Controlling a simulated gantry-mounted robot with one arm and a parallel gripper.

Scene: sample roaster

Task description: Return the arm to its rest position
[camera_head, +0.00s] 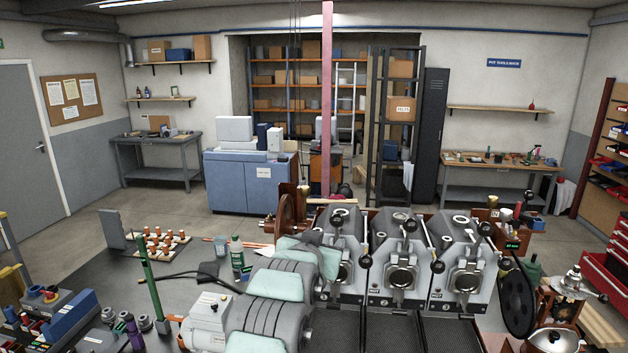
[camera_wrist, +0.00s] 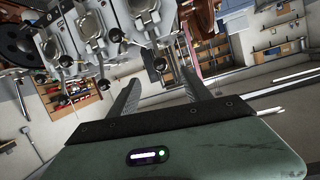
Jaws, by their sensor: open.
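My gripper (camera_wrist: 160,90) shows in the wrist view with its two dark fingers spread apart and nothing held between them. Its green-grey body fills the bottom of that view. In the head view my arm, grey with mint pads, reaches in from the bottom middle beside the sample roaster (camera_head: 403,280). I cannot make out the fingers there. The roaster has three grey units side by side, with round fronts and black-knobbed levers. It also shows, tilted, at the upper left of the wrist view (camera_wrist: 92,42), beyond the fingers and apart from them.
A green bottle (camera_head: 237,255) and a board of small orange-topped pieces (camera_head: 160,243) stand on the dark table left of my arm. A green post (camera_head: 150,285) rises nearer. A black wheel (camera_head: 517,298) and a grinder (camera_head: 568,290) are on the right. Open floor lies behind.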

